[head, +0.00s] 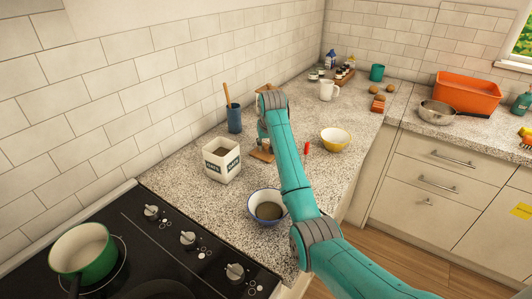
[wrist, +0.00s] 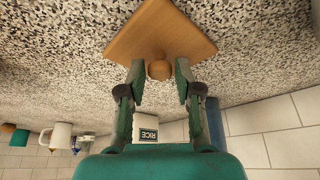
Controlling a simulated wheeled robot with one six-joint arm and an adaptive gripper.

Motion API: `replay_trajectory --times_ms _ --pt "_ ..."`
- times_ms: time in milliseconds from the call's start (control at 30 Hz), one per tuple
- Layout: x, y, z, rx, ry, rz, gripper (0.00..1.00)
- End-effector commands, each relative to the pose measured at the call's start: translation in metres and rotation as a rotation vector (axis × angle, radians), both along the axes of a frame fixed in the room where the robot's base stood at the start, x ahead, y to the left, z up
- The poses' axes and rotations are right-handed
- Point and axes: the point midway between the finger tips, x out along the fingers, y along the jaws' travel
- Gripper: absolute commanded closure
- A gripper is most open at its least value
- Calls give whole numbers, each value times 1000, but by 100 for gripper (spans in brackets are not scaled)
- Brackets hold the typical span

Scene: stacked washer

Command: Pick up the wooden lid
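The wooden lid (head: 259,154) is a flat square board with a round knob. In the head view it lies on the speckled counter just right of the white canister, partly hidden by my arm. In the wrist view the lid (wrist: 155,35) is at the top, its knob between my fingertips. My gripper (wrist: 160,75) is open, with one finger on each side of the knob and a visible gap to each. In the head view my gripper (head: 263,138) is low over the lid, mostly hidden behind my arm.
A blue utensil pot (head: 234,119) is behind. A blue-rimmed bowl (head: 267,208) is in front, a yellow bowl (head: 335,143) to the right. A stove (head: 150,245) is front left.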

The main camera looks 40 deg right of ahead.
Motion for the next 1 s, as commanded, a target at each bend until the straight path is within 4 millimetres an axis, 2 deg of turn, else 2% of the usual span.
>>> replay_trajectory --times_ms 33,100,467,567,800,1000 --pt "0 0 0 0 0 0 86" --pt "0 0 0 0 0 0 100" --pt "0 0 4 0 -1 0 100" --pt "0 0 15 -1 -2 0 100" --pt "1 0 60 -2 -4 0 100" --pt "0 0 89 -1 -2 0 100"
